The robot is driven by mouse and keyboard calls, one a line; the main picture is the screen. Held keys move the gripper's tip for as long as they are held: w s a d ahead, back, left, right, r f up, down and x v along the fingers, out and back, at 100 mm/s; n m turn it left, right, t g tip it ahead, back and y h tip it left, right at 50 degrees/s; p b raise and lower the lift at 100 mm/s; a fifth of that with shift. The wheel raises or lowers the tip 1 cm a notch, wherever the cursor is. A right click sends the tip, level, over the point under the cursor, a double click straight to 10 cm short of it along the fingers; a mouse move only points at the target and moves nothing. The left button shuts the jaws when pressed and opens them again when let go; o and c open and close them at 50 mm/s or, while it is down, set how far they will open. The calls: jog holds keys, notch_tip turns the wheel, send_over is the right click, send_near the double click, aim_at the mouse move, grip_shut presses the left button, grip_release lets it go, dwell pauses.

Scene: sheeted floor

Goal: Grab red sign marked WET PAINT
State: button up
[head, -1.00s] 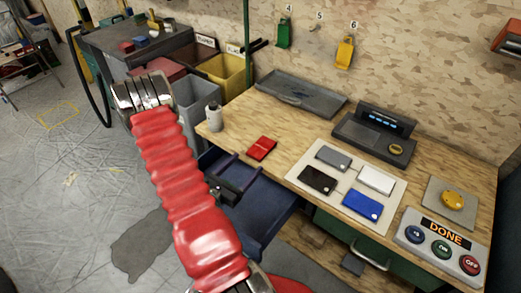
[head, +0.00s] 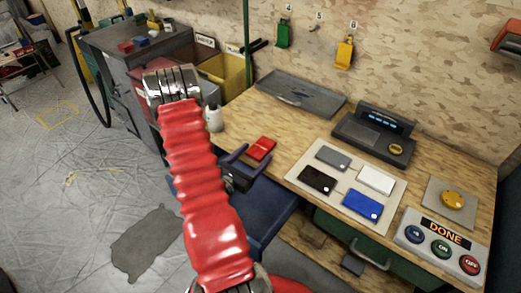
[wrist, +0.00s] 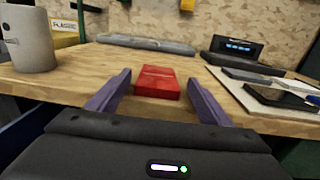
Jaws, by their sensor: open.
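A small flat red block (head: 262,148) lies on the wooden workbench near its front left edge; any lettering on it is too small to read. In the wrist view the red block (wrist: 157,83) sits straight ahead, between and beyond the two purple fingers. My gripper (head: 250,160) is open and empty at the bench's front edge, its fingers pointing toward the block. It also shows in the wrist view (wrist: 158,98). The fingers appear apart from the block.
A pale board (head: 345,178) with several coloured cards lies to the right. A grey tray (head: 300,94) and a terminal (head: 372,135) are behind. An open blue drawer (head: 268,205) juts out below the bench.

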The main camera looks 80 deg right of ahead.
aim_at(269, 139)
jog(key=shift+w+x, duration=0.2)
jog(key=shift+x, duration=2.25)
jog(key=shift+f, duration=0.15)
jog(key=c, duration=1.1)
jog(key=shift+r, duration=5)
